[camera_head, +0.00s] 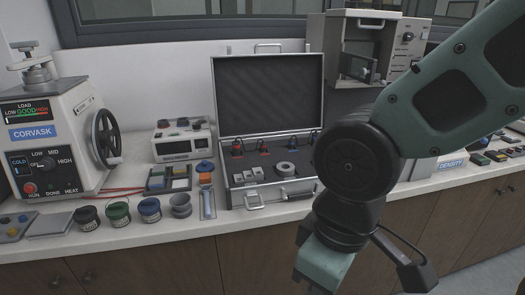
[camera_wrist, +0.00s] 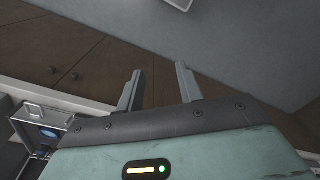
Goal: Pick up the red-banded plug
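Small dark plugs stand in a row at the back of the open case's foam. Red shows on a plug at the left end of the row (camera_head: 237,149) and on the one beside it (camera_head: 263,149). The plugs farther right show blue. At this size I cannot tell a band from other red parts. My gripper (camera_wrist: 158,82) is open in the wrist view, its two fingers apart with nothing between them. It points at the cabinet fronts and floor, away from the plugs. In the head view my arm hangs right of the case, and the fingertips are out of frame.
The silver case (camera_head: 236,200) lies open on the white counter, its lid raised behind. A grey ring and metal pieces sit in its foam. Left are the mounting press (camera_head: 45,140), a small instrument (camera_head: 182,140) and several jars. A boxy machine (camera_head: 365,50) stands behind my arm.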

